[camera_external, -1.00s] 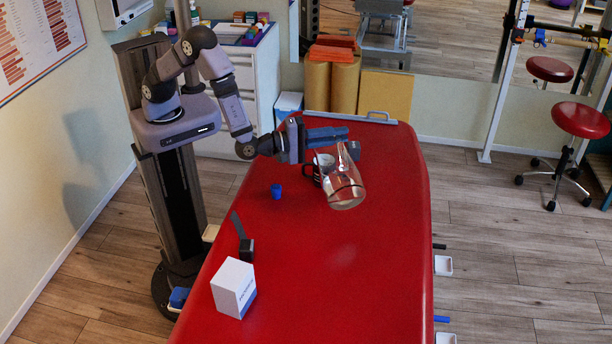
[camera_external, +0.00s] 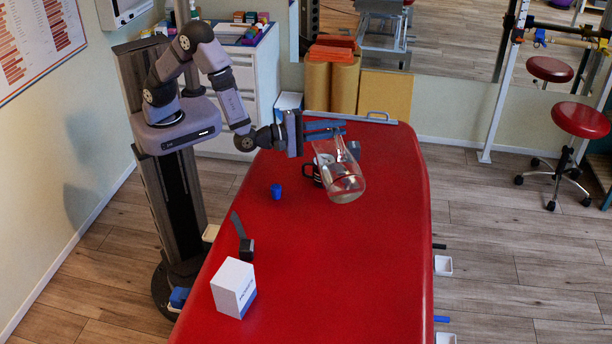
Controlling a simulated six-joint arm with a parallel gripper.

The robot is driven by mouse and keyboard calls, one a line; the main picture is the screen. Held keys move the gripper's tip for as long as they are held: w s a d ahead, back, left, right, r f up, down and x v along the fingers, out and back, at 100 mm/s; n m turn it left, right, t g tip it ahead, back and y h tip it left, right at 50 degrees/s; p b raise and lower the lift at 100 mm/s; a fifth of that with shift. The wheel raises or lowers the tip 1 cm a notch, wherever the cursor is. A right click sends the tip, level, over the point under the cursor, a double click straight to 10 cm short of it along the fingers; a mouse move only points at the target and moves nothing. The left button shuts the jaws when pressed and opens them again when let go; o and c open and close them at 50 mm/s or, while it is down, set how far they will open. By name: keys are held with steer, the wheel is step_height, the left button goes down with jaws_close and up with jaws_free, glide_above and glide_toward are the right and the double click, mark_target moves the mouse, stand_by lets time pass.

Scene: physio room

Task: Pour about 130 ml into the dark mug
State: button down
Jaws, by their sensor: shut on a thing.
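A clear glass vessel (camera_external: 342,182) is held tilted above the red table, its wide end towards the lower right. My gripper (camera_external: 327,129) is shut on it near its upper part. The dark mug (camera_external: 310,172) stands on the table just left of the glass and is partly hidden by it. The mug's inside and the vessel's mouth are not clear, and I cannot tell whether liquid is flowing. A line inside the glass may be the liquid's surface.
A dark strap-like item (camera_external: 245,245) and a white box (camera_external: 233,288) are nearer the camera. A small grey object (camera_external: 353,150) is behind the glass. The table's (camera_external: 350,270) near right part is clear.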

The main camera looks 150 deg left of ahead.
mark_target(340, 141)
steer(key=shift+s+a+r+n, duration=0.15)
steer(key=shift+s+r+n, duration=0.15)
steer(key=shift+r, duration=0.1)
steer(key=shift+w, duration=0.35)
stand_by(0.7)
steer(key=shift+s+a+r+n+b, duration=0.1)
steer(key=shift+s+r+n+b, duration=0.1)
steer(key=shift+s+n+b, duration=0.4)
stand_by(1.1)
steer(key=shift+w+d+m+p, duration=0.2)
steer(key=shift+w+m+p, duration=0.3)
steer(key=shift+w+p, duration=0.1)
steer(key=shift+w+d+f+m+p, duration=0.35)
steer(key=shift+w+f+m+p, duration=0.15)
steer(key=shift+w, duration=0.35)
steer(key=shift+w+d+f+m+p, duration=0.3)
steer(key=shift+w+f+m, duration=0.15)
steer(key=shift+w+m, duration=0.3)
steer(key=shift+w+d+f+m+p, duration=0.35)
steer(key=shift+w+f+m, duration=0.1)
steer(key=shift+w, duration=0.45)
steer(key=shift+w+d+f+m+b, duration=0.15)
steer(key=shift+w+f+m+b, duration=0.3)
steer(key=shift+w+f+m, duration=0.1)
steer(key=shift+f, duration=0.1)
